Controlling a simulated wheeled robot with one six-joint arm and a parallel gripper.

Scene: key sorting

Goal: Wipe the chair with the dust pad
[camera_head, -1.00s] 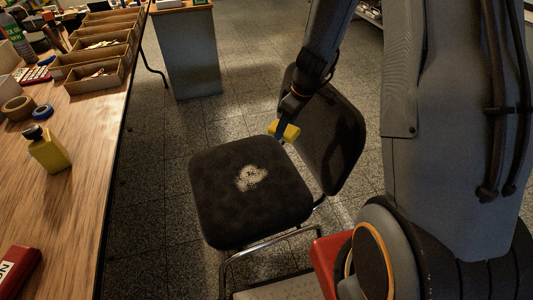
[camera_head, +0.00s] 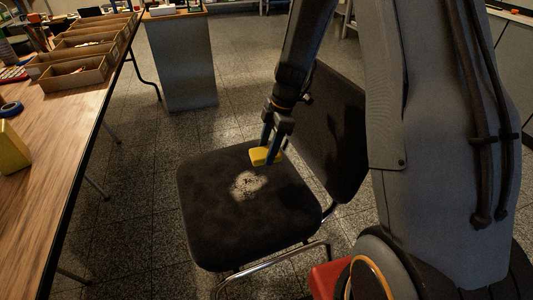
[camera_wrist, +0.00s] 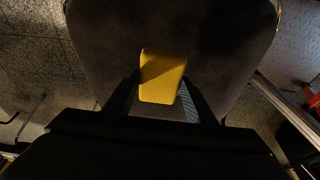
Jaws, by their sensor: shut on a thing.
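A black chair (camera_head: 225,230) stands on the floor right of the table, its backrest (camera_head: 330,125) on the right. A pale dusty patch (camera_head: 248,184) lies near the middle of its dark seat. My gripper (camera_head: 270,146) is shut on the yellow dust pad (camera_head: 265,156), over the back part of the seat, just up and right of the patch. I cannot tell whether the pad touches the seat. In the wrist view the pad (camera_wrist: 162,77) sits between the fingers with the chair seat (camera_wrist: 215,50) behind it, and the patch is not visible there.
A grey cabinet (camera_head: 180,62) stands behind. A red object (camera_head: 328,277) is beside the chair's front right. Floor between table and chair is clear.

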